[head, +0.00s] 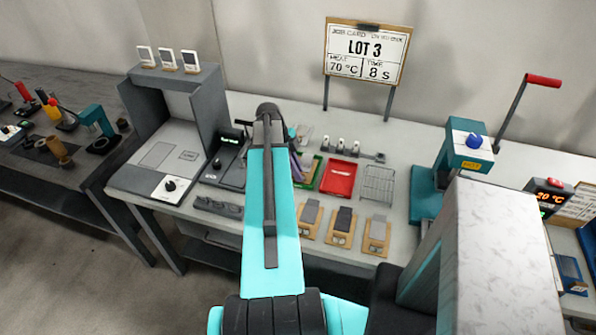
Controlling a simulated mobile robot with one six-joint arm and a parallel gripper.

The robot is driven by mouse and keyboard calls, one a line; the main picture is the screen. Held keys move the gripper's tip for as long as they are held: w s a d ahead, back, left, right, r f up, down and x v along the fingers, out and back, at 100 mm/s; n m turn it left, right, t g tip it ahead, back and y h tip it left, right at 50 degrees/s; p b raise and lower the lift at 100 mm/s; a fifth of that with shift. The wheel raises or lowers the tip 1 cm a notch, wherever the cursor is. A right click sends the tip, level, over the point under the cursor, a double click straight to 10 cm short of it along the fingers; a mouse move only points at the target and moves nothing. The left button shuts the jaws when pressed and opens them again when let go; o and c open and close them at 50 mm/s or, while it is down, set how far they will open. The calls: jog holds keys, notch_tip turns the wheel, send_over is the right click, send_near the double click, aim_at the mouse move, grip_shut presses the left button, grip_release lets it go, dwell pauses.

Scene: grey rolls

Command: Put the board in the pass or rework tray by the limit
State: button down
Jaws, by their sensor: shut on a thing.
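My arm reaches up the middle of the head view, and its far end hides my gripper and whatever is in it. I cannot make out the board being handled. A red tray (339,178) lies on the bench right of my arm. A green-edged tray (317,172) is just left of it, partly hidden by my arm and a purple item. The job card (367,50) reads LOT 3, 70 °C, 8 s. A dark device (231,140) with a small green display stands left of my arm; its reading is too small to tell.
A wire rack (378,184) is right of the red tray. Several wooden holders with grey pieces (343,222) line the front. A grey framed machine (165,160) stands left; a teal press (460,150) with a red-handled lever stands right. Bare bench shows around the trays.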

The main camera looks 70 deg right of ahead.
jog(key=shift+f, duration=0.15)
jog(key=c, duration=2.1)
grip_release()
jog(key=shift+r, duration=0.25)
jog(key=b+v, duration=0.3)
jog(key=v, duration=0.9)
jog(key=shift+b, duration=0.3)
